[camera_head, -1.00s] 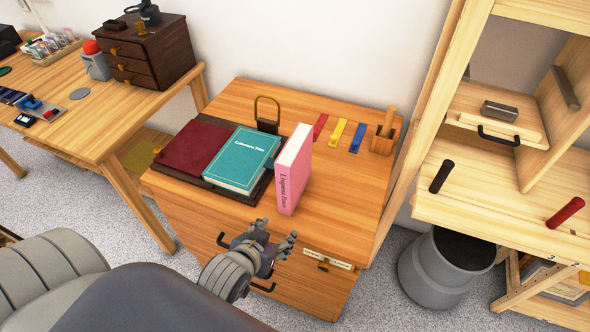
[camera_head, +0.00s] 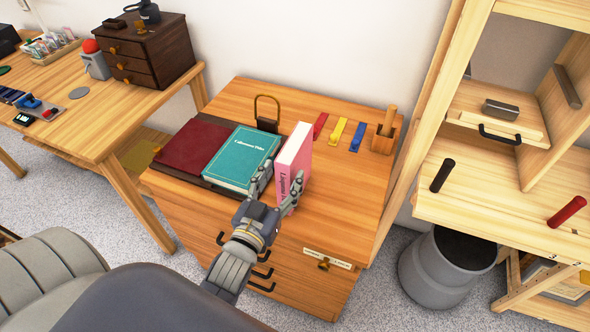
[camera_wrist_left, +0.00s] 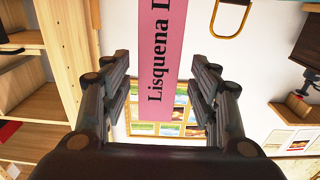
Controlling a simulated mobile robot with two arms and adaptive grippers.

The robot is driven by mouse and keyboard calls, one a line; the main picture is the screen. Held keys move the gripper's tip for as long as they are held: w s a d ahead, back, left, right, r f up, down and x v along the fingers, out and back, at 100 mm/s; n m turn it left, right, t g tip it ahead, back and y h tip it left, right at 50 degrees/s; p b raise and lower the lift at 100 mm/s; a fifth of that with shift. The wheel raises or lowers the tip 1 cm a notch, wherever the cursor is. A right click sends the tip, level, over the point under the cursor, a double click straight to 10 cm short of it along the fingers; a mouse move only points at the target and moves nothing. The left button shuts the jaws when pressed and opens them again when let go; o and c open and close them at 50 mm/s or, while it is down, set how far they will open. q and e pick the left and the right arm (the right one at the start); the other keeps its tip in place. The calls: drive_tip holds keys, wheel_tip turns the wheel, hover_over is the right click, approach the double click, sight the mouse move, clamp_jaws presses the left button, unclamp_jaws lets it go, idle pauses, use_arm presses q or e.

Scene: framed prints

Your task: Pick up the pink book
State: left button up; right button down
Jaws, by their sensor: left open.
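The pink book (camera_head: 293,160) stands upright on the wooden cabinet top (camera_head: 345,190), its spine toward me. My left gripper (camera_head: 276,190) is open at the front of the book, with one finger at each side of its spine in the head view. In the left wrist view the pink spine (camera_wrist_left: 158,60) with its lettering lies between the two open fingers (camera_wrist_left: 160,90). I cannot tell whether the fingers touch it. My right gripper is not in view.
A teal book (camera_head: 240,158) lies flat left of the pink book, close to the left finger. A dark red book (camera_head: 194,147) lies farther left. A black bookend with a brass loop (camera_head: 267,112) stands behind. Red, yellow and blue clips (camera_head: 339,131) and a wooden holder (camera_head: 383,140) sit behind right.

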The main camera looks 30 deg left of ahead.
use_arm(q)
drive_tip(key=w, duration=0.2)
drive_tip(key=shift+w+a, duration=0.1)
drive_tip(key=shift+w, duration=0.2)
drive_tip(key=w+b, duration=0.2)
drive_tip(key=w, duration=0.3)
drive_tip(key=shift+w+a, duration=0.1)
clamp_jaws()
drive_tip(key=shift+r, duration=0.15)
